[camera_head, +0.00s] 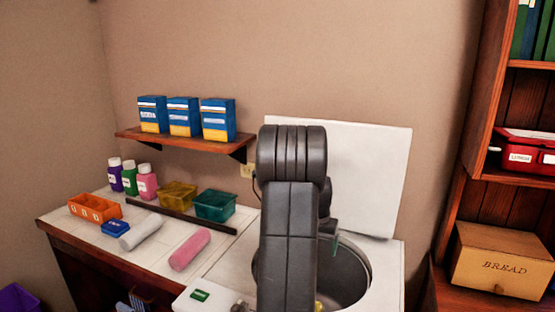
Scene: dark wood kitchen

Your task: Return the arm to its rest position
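My arm (289,230) rises in the middle of the view, its dark grey links bent at a thick rounded joint at the top. It stands in front of a white top-loading machine (388,262) with its lid (368,165) raised. A darker part of my arm shows just behind the main link, over the round metal drum. My gripper's fingers are hidden behind the arm, so I cannot see whether they hold anything. A small yellow patch shows low beside the arm at the drum; I cannot tell what it is.
Left, a counter (62,222) bears bottles (130,180), an orange box (95,208), yellow (178,195) and teal bins (214,206), and grey (139,232) and pink rolls (189,249). Blue boxes (183,117) stand on a wall shelf (180,142). Right, a bookcase holds a bread box (503,260).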

